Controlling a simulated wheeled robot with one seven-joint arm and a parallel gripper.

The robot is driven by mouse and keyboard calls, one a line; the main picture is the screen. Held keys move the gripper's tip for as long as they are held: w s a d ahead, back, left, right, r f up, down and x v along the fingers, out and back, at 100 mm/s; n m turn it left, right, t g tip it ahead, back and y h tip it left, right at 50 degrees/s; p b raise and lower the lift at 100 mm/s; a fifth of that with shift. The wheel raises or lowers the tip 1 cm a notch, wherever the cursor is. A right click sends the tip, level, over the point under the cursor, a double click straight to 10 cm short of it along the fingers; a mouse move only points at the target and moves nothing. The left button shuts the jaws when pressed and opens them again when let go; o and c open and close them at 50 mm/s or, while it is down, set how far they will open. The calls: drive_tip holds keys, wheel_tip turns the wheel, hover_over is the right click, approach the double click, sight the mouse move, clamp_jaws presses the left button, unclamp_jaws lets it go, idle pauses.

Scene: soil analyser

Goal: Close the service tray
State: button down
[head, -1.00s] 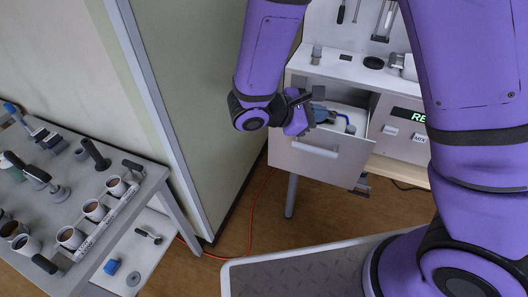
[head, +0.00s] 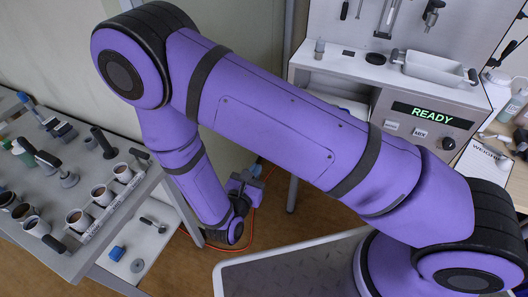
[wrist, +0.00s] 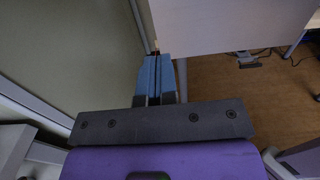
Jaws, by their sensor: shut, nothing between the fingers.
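The service tray (head: 343,104) is at the left of the soil analyser, below its top. In the head view my arm hides most of it, and only a pale strip of it shows. How far out it stands is hard to tell. In the wrist view a white panel that looks like its front (wrist: 225,25) fills the top. My gripper (head: 254,172) is low, to the left of the tray and apart from it in the head view. Its blue fingers (wrist: 154,58) are together and empty, pointing toward the panel's lower left corner.
The analyser's display (head: 430,113) reads READY. A white pan (head: 436,68) stands on its top. At left is a grey table (head: 85,225) with several cups and tools. A green-grey wall panel (wrist: 70,50) is close on my gripper's left. An orange cable lies on the floor.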

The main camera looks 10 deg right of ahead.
drive_tip(key=x, duration=1.3)
drive_tip(key=shift+w, duration=0.25)
drive_tip(key=shift+w+d, duration=0.1)
drive_tip(key=shift+d, duration=0.15)
drive_tip(key=x, duration=2.3)
drive_tip(key=shift+w+d, duration=0.1)
drive_tip(key=shift+w, duration=0.05)
